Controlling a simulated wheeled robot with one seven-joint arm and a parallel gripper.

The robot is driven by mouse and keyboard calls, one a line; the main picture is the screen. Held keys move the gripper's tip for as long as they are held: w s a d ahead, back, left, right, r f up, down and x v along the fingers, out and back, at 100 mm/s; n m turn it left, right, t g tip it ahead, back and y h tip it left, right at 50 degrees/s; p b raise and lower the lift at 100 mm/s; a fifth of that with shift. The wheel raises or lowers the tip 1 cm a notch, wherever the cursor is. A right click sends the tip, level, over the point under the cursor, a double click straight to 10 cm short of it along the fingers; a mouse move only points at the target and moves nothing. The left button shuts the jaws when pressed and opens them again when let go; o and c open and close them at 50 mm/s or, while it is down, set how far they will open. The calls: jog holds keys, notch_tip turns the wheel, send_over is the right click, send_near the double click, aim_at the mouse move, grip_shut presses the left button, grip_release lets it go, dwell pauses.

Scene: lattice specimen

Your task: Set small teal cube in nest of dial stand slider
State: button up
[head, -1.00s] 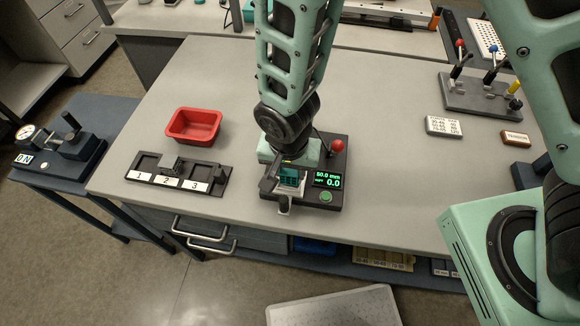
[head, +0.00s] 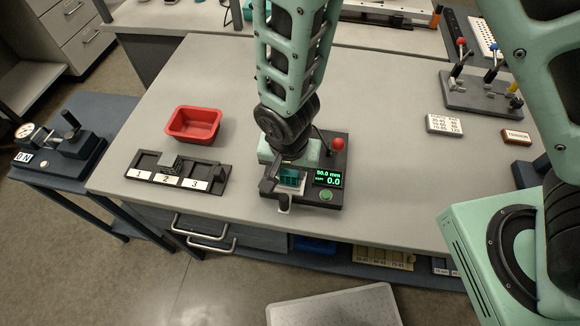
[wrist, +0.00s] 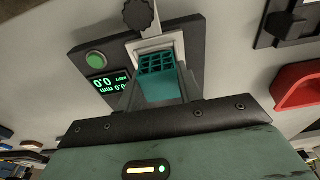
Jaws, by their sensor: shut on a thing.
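The small teal cube (wrist: 162,72), with a lattice of open cells, is between the fingers of my gripper (wrist: 163,95) in the wrist view. My gripper is shut on it. In the head view the cube (head: 291,179) is at the pale pad of the black tester (head: 325,199), which has a screen. I cannot tell whether the cube touches the pad.
A black tray (head: 215,187) numbered 1 to 3 lies left of the tester, with a grey lattice block (head: 170,163) near slot 2. A red bin (head: 194,124) is behind it. The bench to the right is mostly clear.

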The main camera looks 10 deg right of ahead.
aim_at(289, 171)
jog(key=shift+f, duration=0.4)
dwell(0.5)
jog(key=o, duration=1)
jog(key=o, duration=0.5)
jog(key=shift+c, duration=0.2)
jog(key=shift+s+a+r+p, duration=0.1)
jog(key=shift+s+r+p, duration=0.05)
jog(key=shift+r+p, duration=1)
jog(key=shift+s+r+p, duration=0.15)
jog(key=shift+r+p, duration=0.7)
jog(key=shift+r, duration=0.55)
